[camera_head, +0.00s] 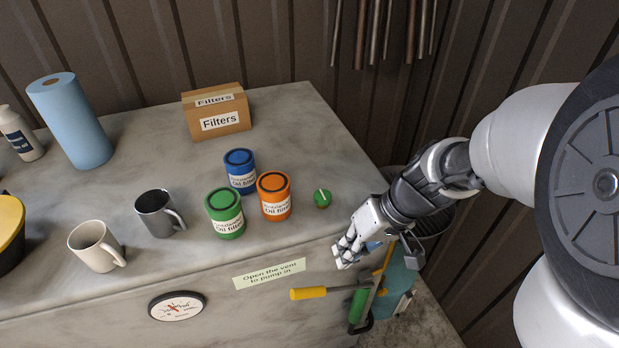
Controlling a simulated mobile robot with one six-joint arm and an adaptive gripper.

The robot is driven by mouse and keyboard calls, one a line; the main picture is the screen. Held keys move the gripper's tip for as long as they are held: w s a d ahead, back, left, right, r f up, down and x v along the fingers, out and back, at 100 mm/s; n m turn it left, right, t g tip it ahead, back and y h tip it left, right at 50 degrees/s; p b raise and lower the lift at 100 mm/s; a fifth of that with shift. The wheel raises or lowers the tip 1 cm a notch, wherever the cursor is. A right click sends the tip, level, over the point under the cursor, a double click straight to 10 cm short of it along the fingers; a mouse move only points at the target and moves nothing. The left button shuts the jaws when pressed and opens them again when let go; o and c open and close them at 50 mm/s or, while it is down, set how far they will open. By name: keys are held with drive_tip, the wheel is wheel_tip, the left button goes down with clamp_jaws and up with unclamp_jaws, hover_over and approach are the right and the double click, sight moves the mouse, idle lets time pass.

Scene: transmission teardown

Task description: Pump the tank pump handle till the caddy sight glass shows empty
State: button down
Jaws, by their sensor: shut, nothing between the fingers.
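A yellow grip (309,293) sticks out to the left below the bench's right front corner, joined to a lever; I take it for the pump handle. Beside it are a green cylinder (359,306) and a teal body (398,278), partly hidden by my arm. My gripper (345,258) is shut and empty, above and right of the yellow grip and apart from it, by the bench's right edge. I cannot make out a caddy sight glass.
The bench top (290,120) carries green (225,214), orange (274,197) and blue (240,171) oil filter cans, two mugs and a Filters box (217,113). The bench front has a vent label (269,273) and a round gauge (177,306). A bin (434,220) stands behind my arm.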

sight(313, 288)
drive_tip(key=shift+s, duration=0.25)
drive_tip(key=b+x, duration=0.4)
drive_tip(key=x, duration=1)
drive_tip(key=shift+w+f, duration=0.1)
